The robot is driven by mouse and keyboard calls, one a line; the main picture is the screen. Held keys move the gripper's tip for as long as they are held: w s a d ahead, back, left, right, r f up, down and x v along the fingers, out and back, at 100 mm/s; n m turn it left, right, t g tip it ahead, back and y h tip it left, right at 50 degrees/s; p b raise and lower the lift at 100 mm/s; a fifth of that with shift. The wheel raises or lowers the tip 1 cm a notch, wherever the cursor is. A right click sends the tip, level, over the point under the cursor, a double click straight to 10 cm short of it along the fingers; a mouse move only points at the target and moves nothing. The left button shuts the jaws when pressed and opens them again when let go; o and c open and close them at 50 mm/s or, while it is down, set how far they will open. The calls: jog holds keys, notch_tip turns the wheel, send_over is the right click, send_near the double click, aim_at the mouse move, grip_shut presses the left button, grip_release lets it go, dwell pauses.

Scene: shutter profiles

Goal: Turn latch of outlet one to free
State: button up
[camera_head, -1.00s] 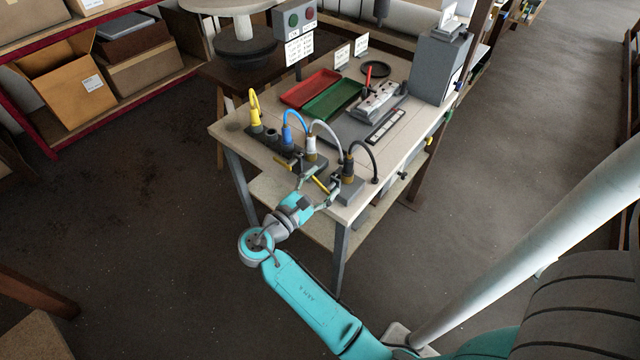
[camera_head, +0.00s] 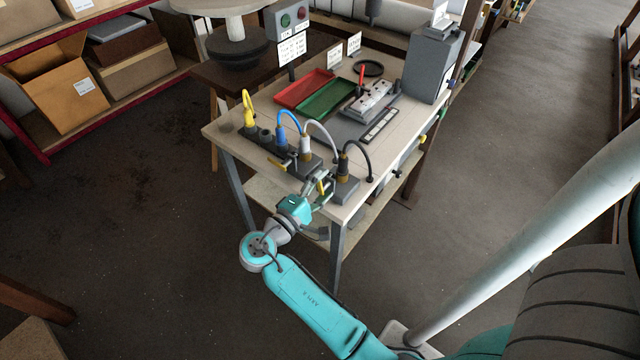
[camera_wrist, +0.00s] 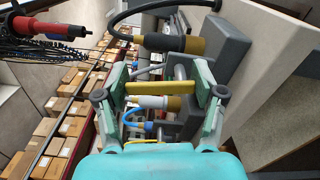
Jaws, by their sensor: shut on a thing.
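Several outlets stand in a row along the table's near edge, with yellow (camera_head: 249,110), blue (camera_head: 282,133), white (camera_head: 305,145) and black (camera_head: 343,163) plugs and cables. A yellow latch bar (camera_head: 320,188) sits at the right part of the row. My gripper (camera_head: 323,187) is shut on this latch; in the wrist view the bar (camera_wrist: 158,87) lies crosswise between the fingers. The black plug (camera_wrist: 172,43) and the white plug (camera_wrist: 158,102) lie on either side of it. Another yellow latch (camera_head: 277,165) shows farther left. I cannot read any outlet numbers.
Behind the outlets are a red tray (camera_head: 304,89), a green tray (camera_head: 327,100), a grey fixture (camera_head: 374,98) and a tall grey box (camera_head: 432,68). A button box (camera_head: 287,20) stands at the back. The cables arch close above my gripper.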

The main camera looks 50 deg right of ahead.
jog(key=shift+s+m, duration=0.2)
jog(key=shift+m, duration=0.8)
jog(key=o, duration=1.2)
jog(key=shift+c, duration=0.2)
jog(key=a, duration=1.2)
jog(key=shift+s, duration=0.25)
jog(key=shift+f, duration=0.15)
